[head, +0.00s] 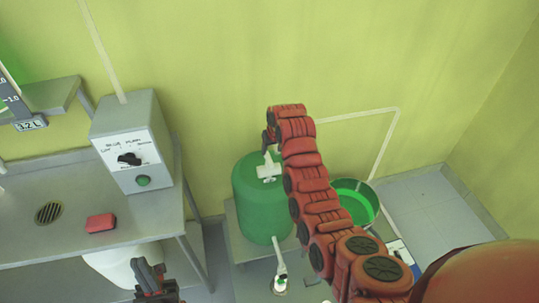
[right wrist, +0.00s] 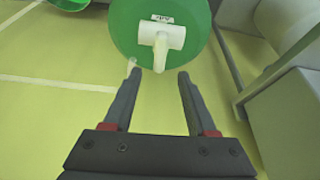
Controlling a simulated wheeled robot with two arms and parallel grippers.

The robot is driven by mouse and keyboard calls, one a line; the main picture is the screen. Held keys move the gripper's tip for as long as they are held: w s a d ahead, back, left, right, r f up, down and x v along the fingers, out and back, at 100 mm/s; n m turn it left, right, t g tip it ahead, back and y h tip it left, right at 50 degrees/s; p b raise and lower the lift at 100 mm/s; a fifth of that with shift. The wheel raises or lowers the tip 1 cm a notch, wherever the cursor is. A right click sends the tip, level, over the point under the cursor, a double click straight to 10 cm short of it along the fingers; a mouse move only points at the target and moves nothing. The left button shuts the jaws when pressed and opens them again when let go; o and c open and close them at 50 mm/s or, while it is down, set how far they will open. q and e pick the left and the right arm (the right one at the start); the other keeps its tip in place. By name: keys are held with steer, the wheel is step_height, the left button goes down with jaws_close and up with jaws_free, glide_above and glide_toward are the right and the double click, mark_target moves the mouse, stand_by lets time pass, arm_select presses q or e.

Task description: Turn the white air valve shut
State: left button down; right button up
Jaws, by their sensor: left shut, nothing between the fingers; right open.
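The white air valve (head: 268,170) is a T-shaped white fitting on top of the green tank (head: 262,215). In the right wrist view the valve (right wrist: 162,38) shows a crossbar and a stem pointing down toward my fingers, with a small label above it, too small to read surely. My right gripper (head: 268,141) is at the valve's far side, partly hidden by my arm. In the right wrist view its fingers (right wrist: 158,73) are open and empty, with the stem just beyond the gap between the tips. My left gripper (head: 150,268) is shut and empty at the bottom, away from the tank.
A control box (head: 135,145) with a black knob and green button stands on the grey bench (head: 75,225), near a red block (head: 101,222). A green bucket (head: 353,202) is right of the tank. A white-handled fitting (head: 280,270) is in front of it.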

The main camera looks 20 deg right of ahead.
mark_target(269, 158)
steer(key=p+x, duration=0.1)
steer(key=x, duration=0.4)
steer(key=shift+x, duration=0.9)
steer(key=shift+w+f, duration=0.25)
steer(key=shift+f, duration=0.2)
jaws_close()
